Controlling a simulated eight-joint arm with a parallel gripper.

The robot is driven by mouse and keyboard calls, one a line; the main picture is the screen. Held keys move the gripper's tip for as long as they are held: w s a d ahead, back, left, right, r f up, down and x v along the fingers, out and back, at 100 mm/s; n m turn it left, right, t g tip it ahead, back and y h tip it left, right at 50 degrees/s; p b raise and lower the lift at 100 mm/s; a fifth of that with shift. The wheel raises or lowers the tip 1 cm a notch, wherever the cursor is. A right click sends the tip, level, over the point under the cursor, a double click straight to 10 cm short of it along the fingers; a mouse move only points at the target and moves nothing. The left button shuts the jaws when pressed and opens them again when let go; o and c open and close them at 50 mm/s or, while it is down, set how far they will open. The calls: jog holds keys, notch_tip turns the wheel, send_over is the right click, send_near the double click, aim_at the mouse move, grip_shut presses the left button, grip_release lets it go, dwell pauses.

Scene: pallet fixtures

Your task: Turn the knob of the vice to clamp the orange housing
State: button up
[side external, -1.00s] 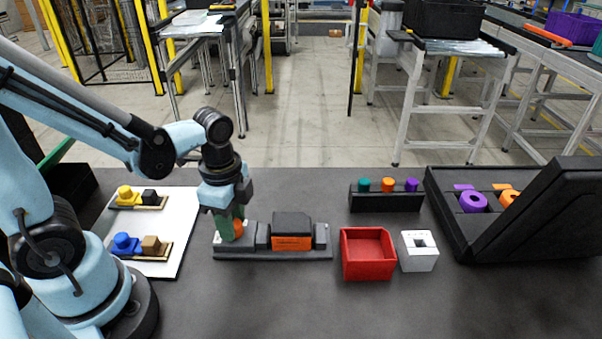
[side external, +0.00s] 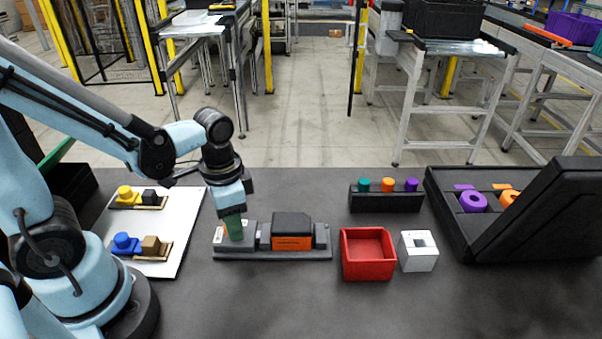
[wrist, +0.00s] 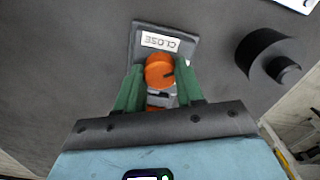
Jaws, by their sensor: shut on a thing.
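The grey vice (side external: 270,254) lies on the dark table in the side view. The orange housing (side external: 292,243), with a black top, sits between its jaws. The vice's orange knob (wrist: 159,71) shows in the wrist view, beside a white label reading CLOSE (wrist: 160,41). My gripper (side external: 234,230) is over the left end of the vice, its green fingers pointing down. In the wrist view the fingers (wrist: 160,82) are on both sides of the knob and shut on it. The knob is hidden behind the fingers in the side view.
A red bin (side external: 367,270) and a white block with a hole (side external: 419,250) stand right of the vice. A black rack with coloured pegs (side external: 386,201) is behind them. A white board with blocks (side external: 180,262) lies left. An open black case (side external: 480,250) is far right.

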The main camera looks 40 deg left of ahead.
jog(key=n, duration=0.5)
jog(key=shift+n, duration=2.6)
jog(key=o, duration=1)
jog(key=shift+o, duration=0.2)
notch_tip(320, 180, up, 12)
